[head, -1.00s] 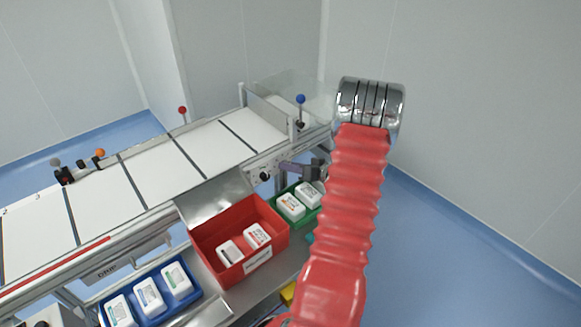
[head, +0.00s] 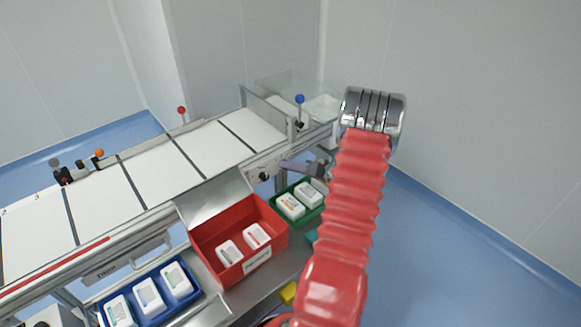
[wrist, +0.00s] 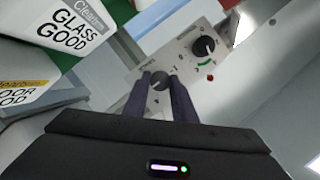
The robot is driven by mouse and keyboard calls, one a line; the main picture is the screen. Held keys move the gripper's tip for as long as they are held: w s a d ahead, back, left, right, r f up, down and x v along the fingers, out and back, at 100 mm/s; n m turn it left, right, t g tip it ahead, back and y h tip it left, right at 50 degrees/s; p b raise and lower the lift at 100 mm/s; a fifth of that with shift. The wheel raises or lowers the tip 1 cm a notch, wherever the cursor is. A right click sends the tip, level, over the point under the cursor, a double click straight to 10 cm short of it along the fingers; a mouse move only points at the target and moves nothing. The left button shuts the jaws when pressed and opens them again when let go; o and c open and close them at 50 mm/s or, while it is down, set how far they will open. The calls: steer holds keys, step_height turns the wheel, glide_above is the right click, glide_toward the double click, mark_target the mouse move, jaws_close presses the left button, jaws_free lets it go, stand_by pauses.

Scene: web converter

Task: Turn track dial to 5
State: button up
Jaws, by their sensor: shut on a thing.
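My gripper (wrist: 161,84) is shut on a small dark grey knob (wrist: 160,80) on the grey control panel (wrist: 176,62) in the wrist view, one finger on each side of it. A larger black dial (wrist: 204,47) with a white pointer mark sits beside it, with a green arc and a red dot near it. The panel's markings are too small to read, so I cannot tell the knob's setting. In the head view my gripper (head: 288,165) reaches the panel on the conveyor's front side, and a black dial (head: 264,176) shows to its left. The held knob is hidden there.
Below the panel are a green bin (head: 281,215), a red bin (head: 218,278) with a raised lid, and a blue bin (head: 187,299), holding white packs. The conveyor belt (head: 160,170) is behind. A blue-knobbed lever (head: 299,100) stands above the panel.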

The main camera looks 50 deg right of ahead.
steer(key=o, duration=1)
steer(key=shift+o, duration=0.2)
steer(key=shift+s, duration=0.1)
steer(key=v, duration=1.3)
steer(key=shift+s, duration=0.35)
steer(key=shift+d+r, duration=0.1)
